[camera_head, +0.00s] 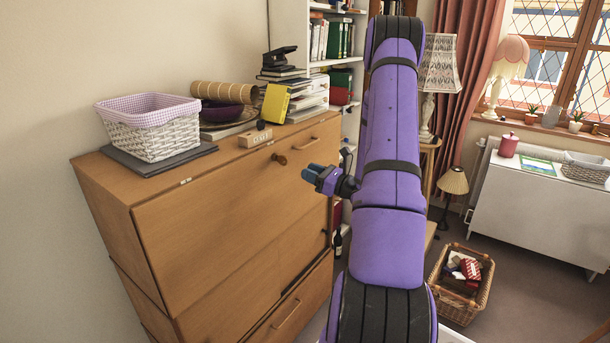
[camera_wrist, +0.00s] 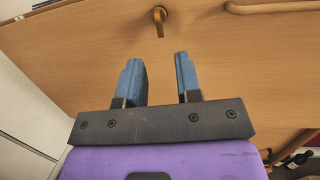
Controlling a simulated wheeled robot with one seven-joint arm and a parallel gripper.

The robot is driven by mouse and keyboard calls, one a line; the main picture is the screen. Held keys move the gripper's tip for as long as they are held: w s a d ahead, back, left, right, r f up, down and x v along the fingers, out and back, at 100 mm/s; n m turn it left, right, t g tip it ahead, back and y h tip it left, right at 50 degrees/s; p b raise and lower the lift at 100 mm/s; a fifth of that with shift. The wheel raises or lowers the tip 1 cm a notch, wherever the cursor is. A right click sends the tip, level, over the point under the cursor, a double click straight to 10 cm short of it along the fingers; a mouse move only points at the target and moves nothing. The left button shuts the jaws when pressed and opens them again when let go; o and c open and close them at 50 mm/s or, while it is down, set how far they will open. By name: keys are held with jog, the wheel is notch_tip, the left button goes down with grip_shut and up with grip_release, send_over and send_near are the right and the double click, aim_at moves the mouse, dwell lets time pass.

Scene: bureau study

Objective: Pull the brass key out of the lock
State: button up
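The brass key (camera_head: 279,159) sticks out of the upper front of the wooden bureau (camera_head: 220,228). In the wrist view the key (camera_wrist: 159,18) is near the top edge, its bow toward me, with nothing touching it. My gripper (camera_head: 309,173) is in front of the bureau, to the right of the key and a little lower in the head view. In the wrist view my gripper (camera_wrist: 158,58) has its two blue fingers apart, with only bureau front showing between them. The key lies beyond the fingertips, roughly in line with the gap. The lock itself is hidden behind the key.
A bar handle (camera_head: 307,143) is right of the key; it shows in the wrist view too (camera_wrist: 270,7). On the bureau top are a white wicker basket (camera_head: 150,135), a small wooden block (camera_head: 255,138) and a yellow box (camera_head: 275,103). A bookshelf (camera_head: 297,28) stands behind.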

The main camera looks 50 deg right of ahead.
jog(key=x, duration=0.8)
jog(key=shift+w, duration=0.25)
jog(key=shift+a, duration=0.1)
jog(key=shift+c, duration=0.5)
grip_shut()
jog(key=shift+s, duration=0.2)
jog(key=shift+a+r+v, duration=0.1)
jog(key=shift+r+v, duration=0.05)
jog(key=shift+v, duration=0.75)
jog(key=shift+a+r+v, duration=0.1)
jog(key=shift+r+v, duration=0.1)
jog(key=shift+v, duration=0.75)
jog(key=shift+a+r+v, duration=0.1)
jog(key=shift+r+v, duration=0.05)
jog(key=shift+v, duration=0.75)
jog(key=shift+s, duration=0.15)
